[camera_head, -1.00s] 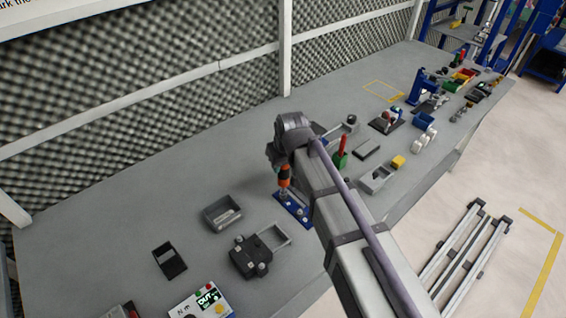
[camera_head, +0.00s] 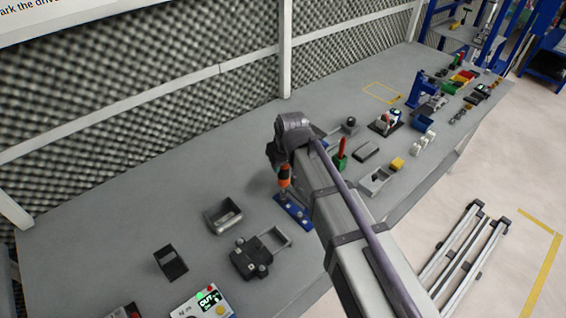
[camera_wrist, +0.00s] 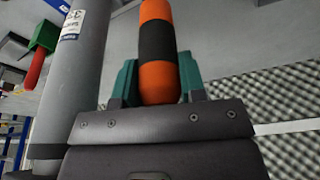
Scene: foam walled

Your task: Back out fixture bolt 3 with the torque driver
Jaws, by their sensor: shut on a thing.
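The torque driver (camera_head: 285,178) has an orange and black handle and stands about upright over the blue fixture plate (camera_head: 303,219). Its lower end is at the plate's far-left part; I cannot tell whether it sits on a bolt head. Silver bolts show on the plate, but their numbers are too small to read. My gripper (camera_wrist: 158,85) is shut on the driver, its green fingers on both sides of the orange handle (camera_wrist: 157,45) in the wrist view. In the head view my arm hides the fingers and the right side of the plate.
A grey tray (camera_head: 223,216), a black block fixture with a grey handle (camera_head: 252,257) and a display unit (camera_head: 203,302) lie left and in front. A green holder with a red-handled tool (camera_head: 341,156) stands right of my arm.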

